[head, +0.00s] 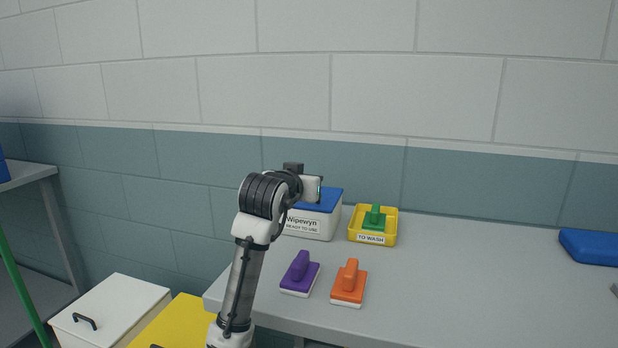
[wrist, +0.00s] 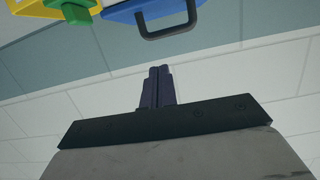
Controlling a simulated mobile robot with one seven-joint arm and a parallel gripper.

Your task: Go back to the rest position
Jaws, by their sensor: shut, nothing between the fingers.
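My gripper (wrist: 158,70) shows in the wrist view with its two dark fingers together and nothing between them. In the head view my arm is raised over the table's left part, and its wrist is in front of the white box with the blue lid (head: 328,198); the fingers cannot be made out there. In the wrist view, the lid (wrist: 130,12) and its dark handle show at the top edge, apart from the fingertips.
The grey table (head: 460,285) holds a purple scrubber (head: 300,273), an orange scrubber (head: 349,283), a yellow "TO WASH" tray (head: 391,230) with a green scrubber (head: 375,218) in it, and a blue object (head: 590,246) at right. A white bin (head: 110,305) stands at lower left.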

